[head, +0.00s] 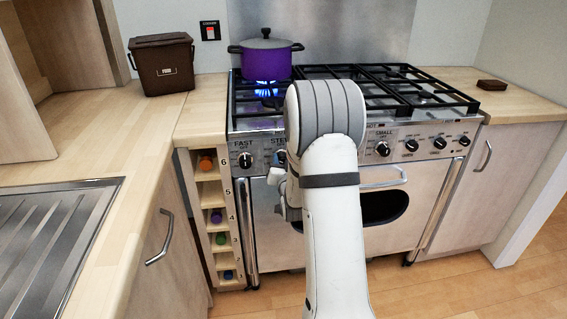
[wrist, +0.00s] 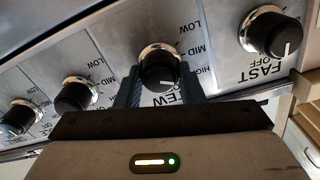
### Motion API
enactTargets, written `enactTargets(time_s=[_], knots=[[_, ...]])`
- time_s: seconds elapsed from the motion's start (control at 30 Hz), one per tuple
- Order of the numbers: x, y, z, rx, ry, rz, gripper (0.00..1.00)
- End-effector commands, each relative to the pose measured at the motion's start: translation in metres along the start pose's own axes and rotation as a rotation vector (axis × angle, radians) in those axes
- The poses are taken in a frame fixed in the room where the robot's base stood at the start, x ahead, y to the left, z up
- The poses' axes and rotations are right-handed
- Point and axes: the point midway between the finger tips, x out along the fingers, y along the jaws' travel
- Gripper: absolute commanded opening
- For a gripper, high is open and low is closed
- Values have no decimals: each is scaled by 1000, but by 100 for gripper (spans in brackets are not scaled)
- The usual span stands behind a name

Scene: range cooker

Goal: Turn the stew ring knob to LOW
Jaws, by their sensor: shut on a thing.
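The stew ring knob (wrist: 159,70) is black with a silver collar, in the middle of the wrist view. Its label, partly covered, reads "STEW". My gripper (wrist: 160,88) is shut on this knob, with one dark finger on each side of it. The knob's white mark points to the lower right in the wrist view, near the HIGH end of the scale; LOW stands farther up. In the head view my arm covers most of the stew knob and my gripper.
The fast knob (wrist: 272,33) is beside the stew knob, its mark towards OFF. Other knobs, such as the small one (head: 382,149), line the panel. An oven door handle (head: 385,178) sticks out below. A brown food bin (head: 163,64) stands on the left worktop.

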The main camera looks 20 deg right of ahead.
Motion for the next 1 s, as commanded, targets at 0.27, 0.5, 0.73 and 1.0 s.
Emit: enactTargets(time_s=[0.27,0.5,0.73,1.0], knots=[[0,1,5,-155,3,0,12],[0,0,6,-373,3,0,12],[0,-1,6,-590,4,0,12],[0,-2,5,-814,2,-1,12]])
